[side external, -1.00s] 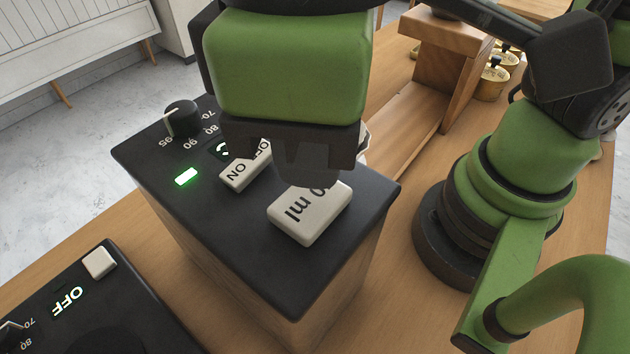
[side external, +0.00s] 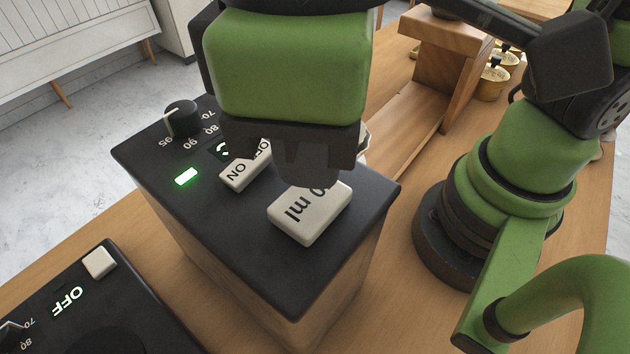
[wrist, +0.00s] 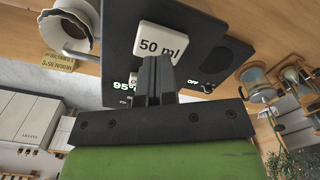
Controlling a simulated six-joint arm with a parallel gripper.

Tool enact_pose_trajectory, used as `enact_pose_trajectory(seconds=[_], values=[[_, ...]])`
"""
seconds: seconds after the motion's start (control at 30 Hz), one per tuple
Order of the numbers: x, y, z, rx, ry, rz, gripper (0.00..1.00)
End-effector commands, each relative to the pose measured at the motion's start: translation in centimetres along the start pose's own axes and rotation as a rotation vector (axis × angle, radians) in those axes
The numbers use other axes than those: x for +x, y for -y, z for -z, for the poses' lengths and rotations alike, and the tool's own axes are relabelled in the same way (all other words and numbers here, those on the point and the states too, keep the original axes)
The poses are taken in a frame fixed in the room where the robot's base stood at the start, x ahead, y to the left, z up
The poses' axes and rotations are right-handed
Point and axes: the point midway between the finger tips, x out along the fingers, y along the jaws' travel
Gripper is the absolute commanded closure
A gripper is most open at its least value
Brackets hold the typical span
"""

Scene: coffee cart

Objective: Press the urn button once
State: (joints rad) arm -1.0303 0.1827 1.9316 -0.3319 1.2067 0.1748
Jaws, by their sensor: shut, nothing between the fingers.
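The urn (side external: 240,268) is a box with a black top. Its large white button (side external: 308,226), marked 50 ml, sits near the top's edge, and it also shows in the wrist view (wrist: 150,46). My gripper (side external: 303,183) is shut and empty, pointing down at the far part of the button and hiding some of its label. In the wrist view the closed fingers (wrist: 157,66) lie just below the 50 ml label. I cannot tell whether the tips touch the button.
On the urn's top are a white ON/OFF switch (side external: 240,176), a black dial (side external: 182,119) and a lit green lamp (side external: 187,176). A second black panel (side external: 125,312) reading OFF stands at the lower left. Brass tins (side external: 490,84) and a wooden stand (side external: 440,58) are at the back.

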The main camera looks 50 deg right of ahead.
Motion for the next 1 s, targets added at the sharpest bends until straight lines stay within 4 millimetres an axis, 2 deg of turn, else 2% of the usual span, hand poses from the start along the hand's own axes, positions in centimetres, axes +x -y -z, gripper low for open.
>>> enact_pose_trajectory(seconds=[1.0], values=[[2.1,0.0,0.0,-0.001,0.001,-0.001,1.00]])
